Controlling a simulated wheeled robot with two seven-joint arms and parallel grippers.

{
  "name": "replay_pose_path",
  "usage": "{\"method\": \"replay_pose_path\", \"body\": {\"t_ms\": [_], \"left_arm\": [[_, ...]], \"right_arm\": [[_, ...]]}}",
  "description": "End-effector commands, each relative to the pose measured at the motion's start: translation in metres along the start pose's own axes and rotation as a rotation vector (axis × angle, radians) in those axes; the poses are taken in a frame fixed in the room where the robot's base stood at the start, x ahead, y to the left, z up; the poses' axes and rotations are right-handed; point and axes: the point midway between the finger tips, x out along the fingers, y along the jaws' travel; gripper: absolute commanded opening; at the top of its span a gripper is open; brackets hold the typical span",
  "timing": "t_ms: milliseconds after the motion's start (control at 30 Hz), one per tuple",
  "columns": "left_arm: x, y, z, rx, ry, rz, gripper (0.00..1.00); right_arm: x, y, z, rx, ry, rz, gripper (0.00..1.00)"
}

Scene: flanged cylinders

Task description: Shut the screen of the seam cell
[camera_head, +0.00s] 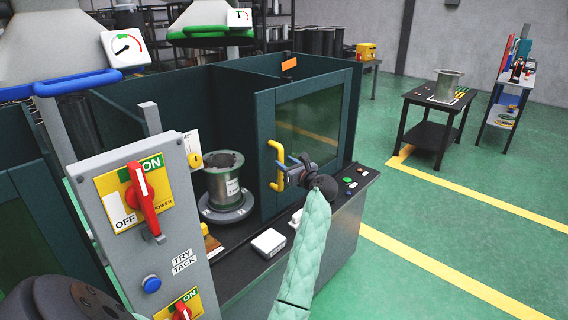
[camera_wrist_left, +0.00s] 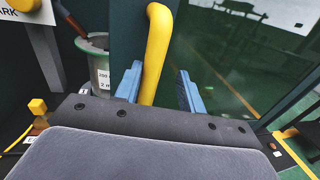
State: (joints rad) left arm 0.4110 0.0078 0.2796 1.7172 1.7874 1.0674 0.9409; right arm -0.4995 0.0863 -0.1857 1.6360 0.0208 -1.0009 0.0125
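The seam cell's screen (camera_head: 312,120) is a dark green frame with a tinted window and a yellow bar handle (camera_head: 273,150). It stands to the right of a grey flanged cylinder (camera_head: 223,180), whose front is uncovered. In the left wrist view the handle (camera_wrist_left: 158,50) lies between the blue fingers of my left gripper (camera_wrist_left: 160,88), nearer the left finger, with a gap to the right finger. The cylinder (camera_wrist_left: 99,65) shows there at upper left. My left gripper (camera_head: 288,171) is open at the handle in the head view. My right gripper is not in view.
A grey control post (camera_head: 190,240) with red switches stands at front left. A white box (camera_head: 268,243) lies on the cell's front ledge. A dark table (camera_head: 425,100) with another cylinder stands at the back right; green floor between is clear.

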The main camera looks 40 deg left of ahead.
Motion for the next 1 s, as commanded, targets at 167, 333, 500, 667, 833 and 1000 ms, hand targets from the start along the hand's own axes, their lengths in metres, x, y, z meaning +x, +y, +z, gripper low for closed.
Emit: {"method": "replay_pose_path", "body": {"t_ms": [167, 333, 500, 667, 833, 1000], "left_arm": [[-0.011, 0.0, -0.001, 0.0, 0.002, -0.001, 0.39], [-0.02, 0.0, -0.001, 0.0, 0.001, 0.0, 0.39], [-0.03, 0.0, -0.001, -0.001, 0.001, -0.001, 0.39], [-0.038, 0.0, -0.001, -0.001, 0.001, 0.0, 0.39], [-0.048, 0.0, -0.001, -0.001, 0.0, 0.0, 0.39], [-0.058, 0.0, -0.001, -0.001, 0.001, 0.0, 0.39]], "right_arm": [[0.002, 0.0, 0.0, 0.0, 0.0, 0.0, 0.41], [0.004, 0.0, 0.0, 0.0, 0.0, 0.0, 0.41], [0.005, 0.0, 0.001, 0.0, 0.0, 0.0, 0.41], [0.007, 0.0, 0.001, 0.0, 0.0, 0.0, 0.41], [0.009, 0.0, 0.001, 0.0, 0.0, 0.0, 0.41], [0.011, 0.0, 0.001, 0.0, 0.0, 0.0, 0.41]]}}
